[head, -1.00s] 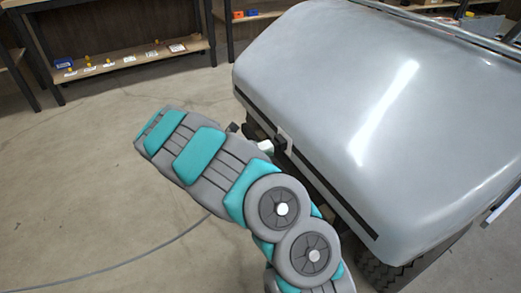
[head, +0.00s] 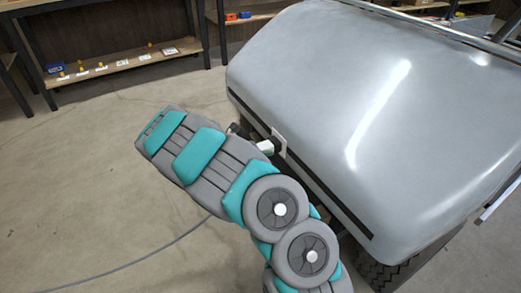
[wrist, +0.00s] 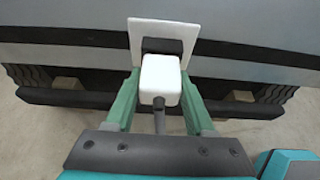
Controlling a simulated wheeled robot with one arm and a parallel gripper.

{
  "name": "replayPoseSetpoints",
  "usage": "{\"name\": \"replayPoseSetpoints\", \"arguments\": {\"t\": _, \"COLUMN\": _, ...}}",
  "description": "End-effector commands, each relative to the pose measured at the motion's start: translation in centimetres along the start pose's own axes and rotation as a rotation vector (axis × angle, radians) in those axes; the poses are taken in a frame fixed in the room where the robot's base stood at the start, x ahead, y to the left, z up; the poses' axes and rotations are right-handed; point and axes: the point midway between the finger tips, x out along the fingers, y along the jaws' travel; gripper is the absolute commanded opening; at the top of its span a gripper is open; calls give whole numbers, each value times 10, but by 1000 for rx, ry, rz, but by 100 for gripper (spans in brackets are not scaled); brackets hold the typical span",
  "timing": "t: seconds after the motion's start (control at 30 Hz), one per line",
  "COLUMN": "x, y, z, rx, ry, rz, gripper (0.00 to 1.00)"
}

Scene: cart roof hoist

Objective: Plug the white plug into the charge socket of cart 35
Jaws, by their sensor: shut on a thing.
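My gripper (wrist: 159,92) is shut on the white plug (wrist: 160,77), with one green finger on each side of it. The plug's cord runs back toward my wrist. Straight ahead is the charge socket (wrist: 136,36), a white square plate with a dark middle on the grey cart (wrist: 60,28). The plug's front is at that dark middle; I cannot tell how deep it sits. In the head view the plug (head: 265,147) shows past my arm, close against the socket plate (head: 280,139) on the cart (head: 350,90). My arm hides most of the gripper there. No cart number is readable.
A dark bumper bar (wrist: 60,103) crosses below the socket, with tyres behind it. A grey cable (head: 130,261) lies on the floor at left. A shelf with small parts (head: 120,68) stands at the back left.

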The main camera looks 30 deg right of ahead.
Motion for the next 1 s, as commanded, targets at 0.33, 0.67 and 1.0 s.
{"name": "replayPoseSetpoints", "arguments": {"t": 0.33, "x": 1, "y": 0, "z": 1, "rx": 0, "ry": -1, "rz": 0, "gripper": 85}}
{"name": "replayPoseSetpoints", "arguments": {"t": 0.67, "x": -1, "y": 0, "z": 0, "rx": 0, "ry": -1, "rz": 0, "gripper": 89}}
{"name": "replayPoseSetpoints", "arguments": {"t": 1.0, "x": -49, "y": 2, "z": 0, "rx": 2, "ry": 1, "rz": 5, "gripper": 89}}
